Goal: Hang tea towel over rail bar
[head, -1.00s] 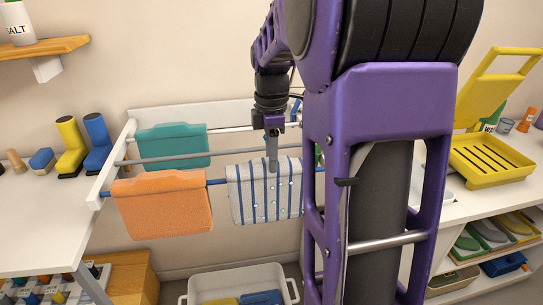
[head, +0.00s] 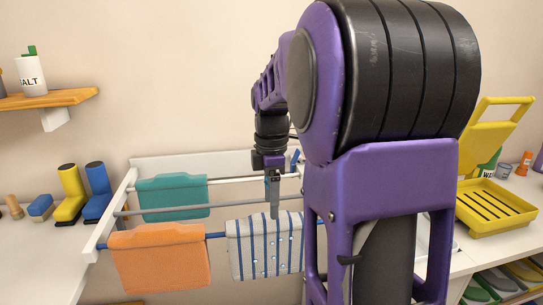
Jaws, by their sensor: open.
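The tea towel (head: 252,252), white with blue stripes, hangs folded over the front blue rail bar (head: 216,235) of the wall rack, right of the middle. My gripper (head: 274,212) points down just above the towel's top edge. Its fingers are open and seen nearly edge-on, with the tips overlapping the towel's top in the picture. I cannot tell whether they touch it. Its right end is close to my arm, which hides the right part of the rack.
An orange cloth (head: 160,258) hangs left on the same front bar. A teal cloth (head: 172,197) hangs further back, behind a bare grey bar (head: 232,205). Blue and yellow boots (head: 69,195) stand on the left counter. A yellow dish rack (head: 495,207) stands at the right.

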